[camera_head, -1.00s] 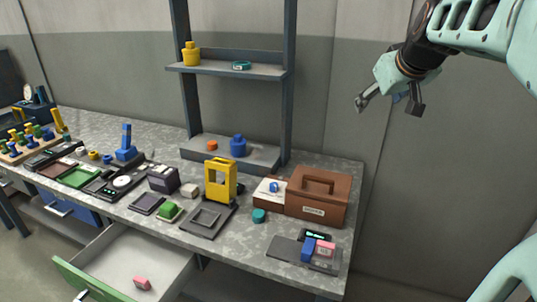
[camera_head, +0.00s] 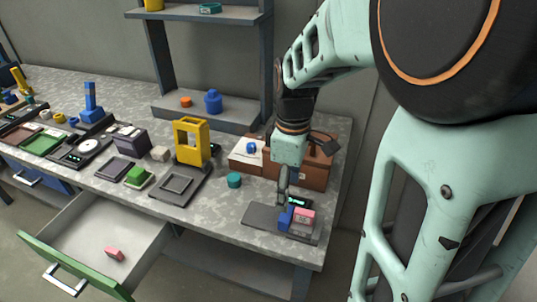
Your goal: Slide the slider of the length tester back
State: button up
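The length tester (camera_head: 262,217) is a dark flat plate at the right end of the workbench, with a small lit green display (camera_head: 297,200) at its back. Its blue slider (camera_head: 285,218) stands on the plate, just left of a pink block (camera_head: 304,215). The two look close together; I cannot tell whether they touch. My gripper (camera_head: 284,194) points down over the tester, its dark fingers close above or behind the blue slider. Whether they touch the slider is unclear. The finger gap is too small and overlapped to judge.
A brown box (camera_head: 314,172) with a handle stands right behind the tester, partly hidden by my arm. A teal cylinder (camera_head: 234,180) and a yellow frame (camera_head: 191,141) are to the left. A green-fronted drawer (camera_head: 75,264) hangs open below, with a pink block (camera_head: 114,253) inside.

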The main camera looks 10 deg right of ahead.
aim_at(286, 218)
notch_tip(286, 218, down, 10)
jog(key=shift+b, duration=0.7)
